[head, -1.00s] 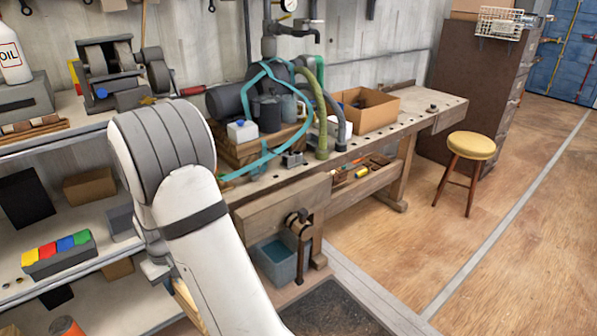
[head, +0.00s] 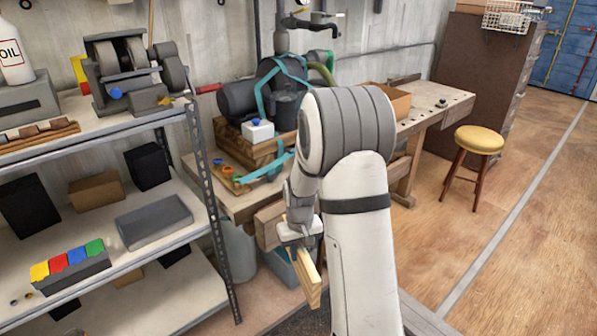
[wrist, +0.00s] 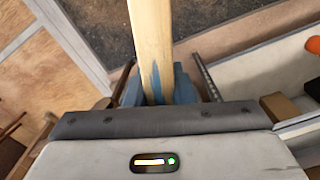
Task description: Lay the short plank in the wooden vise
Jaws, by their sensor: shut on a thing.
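The short plank (head: 306,279) is a pale wooden board, held below my gripper (head: 300,236) and slanting down in the head view. In the wrist view the plank (wrist: 150,40) runs up from between the blue-grey fingers of my gripper (wrist: 157,88), which is shut on it. The wooden vise is at the front of the workbench; part of its wooden face (head: 267,222) shows just left of my gripper. My arm hides the rest of the vise, including its screw and its gap. I cannot tell how far the plank is from the vise.
A blue bin (head: 279,262) stands below. A metal shelf (head: 222,240) is close on the left. A yellow stool (head: 479,140) stands right, with open floor around it.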

